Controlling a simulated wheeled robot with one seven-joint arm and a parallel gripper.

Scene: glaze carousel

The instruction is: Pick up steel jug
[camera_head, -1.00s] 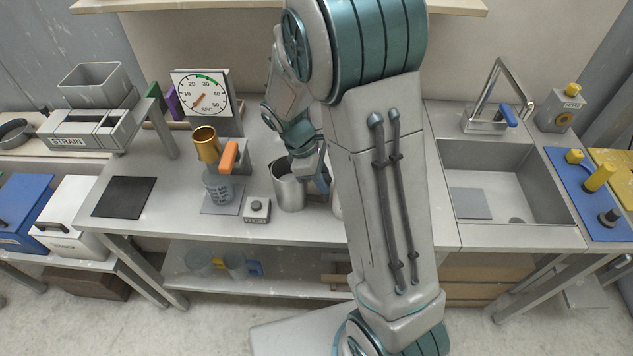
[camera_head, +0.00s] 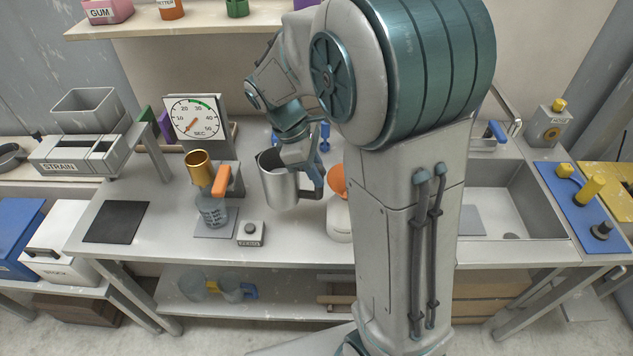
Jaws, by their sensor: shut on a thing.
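The steel jug (camera_head: 278,188) is a plain grey metal jug with a dark handle on its right side. It looks raised a little above the worktop and roughly upright. My gripper (camera_head: 309,172) is shut on the jug at its right side, by the handle and rim. The fingers are small in this view, so the exact contact point is hard to tell. My large arm covers much of the worktop right of the jug.
A white bottle with an orange top (camera_head: 340,215) stands close right of the jug. A sink (camera_head: 510,200) lies right.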

